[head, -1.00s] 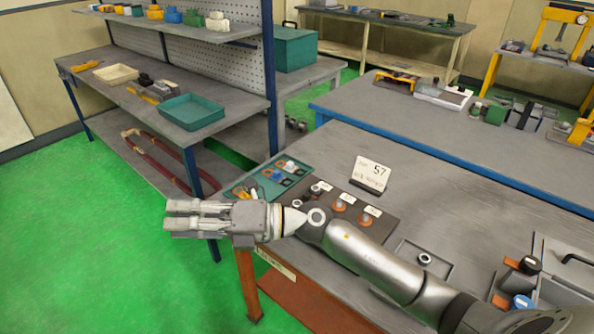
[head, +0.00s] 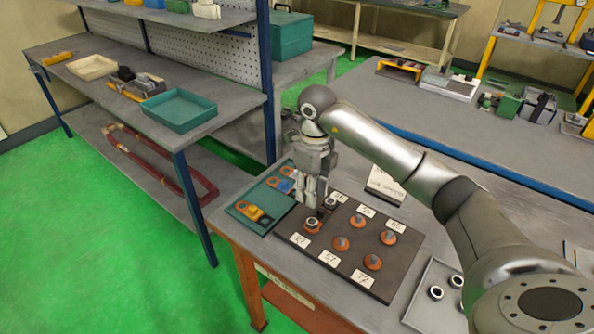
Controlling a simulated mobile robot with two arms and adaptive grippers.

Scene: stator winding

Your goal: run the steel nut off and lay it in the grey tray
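A dark terminal board (head: 375,290) carries several studs on orange rings, with number labels including 27, 57 and 72. A stud at its near left (head: 312,223) has a pale steel piece on it that looks like a nut. My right gripper (head: 315,203) points down just above and behind that stud. Its fingers look close together, but whether they are open or hold anything is not clear. The grey tray (head: 412,314) is at the lower right, partly hidden by my arm, with dark-centred steel rings (head: 436,293) in it. My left gripper is out of view.
A green tray (head: 240,213) with orange and blue parts sits left of the board at the table edge. Shelving with a teal bin (head: 180,108) is at the left.

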